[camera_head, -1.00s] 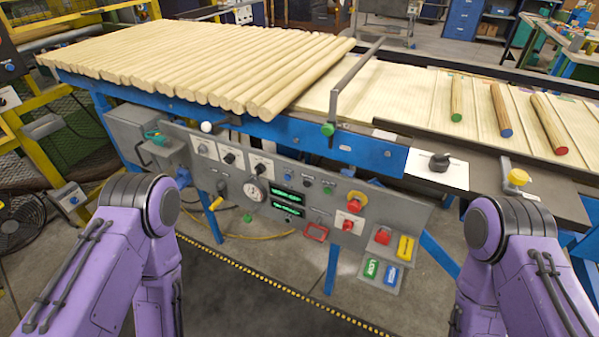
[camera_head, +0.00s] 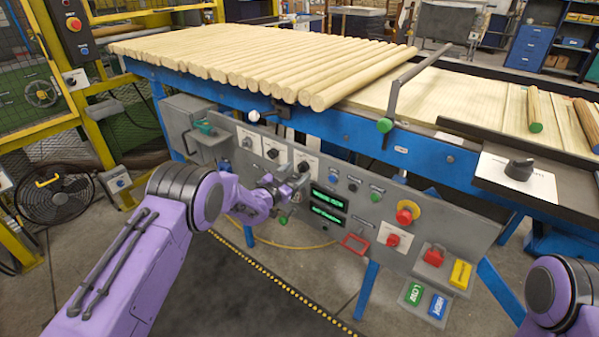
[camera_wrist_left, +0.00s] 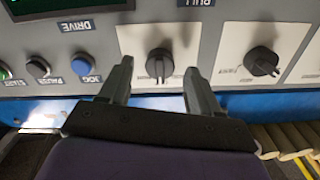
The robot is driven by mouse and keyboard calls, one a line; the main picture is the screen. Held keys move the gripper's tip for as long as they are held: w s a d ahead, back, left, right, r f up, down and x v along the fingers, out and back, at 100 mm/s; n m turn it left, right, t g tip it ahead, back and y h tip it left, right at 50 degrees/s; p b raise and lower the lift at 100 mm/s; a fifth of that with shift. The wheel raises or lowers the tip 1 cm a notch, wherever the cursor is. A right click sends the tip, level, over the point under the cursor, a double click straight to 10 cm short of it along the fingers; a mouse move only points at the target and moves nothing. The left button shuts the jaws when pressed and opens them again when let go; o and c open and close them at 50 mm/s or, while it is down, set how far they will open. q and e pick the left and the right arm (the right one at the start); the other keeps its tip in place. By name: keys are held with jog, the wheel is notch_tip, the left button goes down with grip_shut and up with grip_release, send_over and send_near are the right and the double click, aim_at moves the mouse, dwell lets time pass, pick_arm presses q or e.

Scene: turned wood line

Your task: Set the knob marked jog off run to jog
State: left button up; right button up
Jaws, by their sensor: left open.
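In the head view, my left gripper (camera_head: 292,187) is close to the control panel (camera_head: 345,215), in front of its upper left part. In the left wrist view, which shows the panel upside down, the gripper is open. Its two fingers point toward a black knob (camera_wrist_left: 159,65) on a white plate, and the knob appears between the fingertips. I cannot tell whether they touch it. The knob's bar looks roughly upright in that picture. A second black knob (camera_wrist_left: 262,62) sits to its right on another plate. The knob markings are too small to read. My right gripper is out of view.
A row of push buttons, including a blue one (camera_wrist_left: 87,83), lies left of the knob in the wrist view. A red emergency button (camera_head: 408,212) is farther right on the panel. Another black knob (camera_head: 519,168) stands on the conveyor side. Wooden dowels (camera_head: 250,65) cover the table above.

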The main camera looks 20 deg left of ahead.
pick_arm(q)
jog(key=shift+x, duration=1)
jog(key=c, duration=1)
jog(key=shift+c, duration=0.2)
jog(key=shift+n, duration=0.3)
jog(key=n+b, duration=0.1)
jog(key=n, duration=0.2)
jog(key=shift+s+f, duration=0.1)
jog(key=shift+n+b, duration=0.4)
jog(key=shift+n, duration=2.3)
jog(key=o, duration=1)
jog(key=shift+o, duration=0.2)
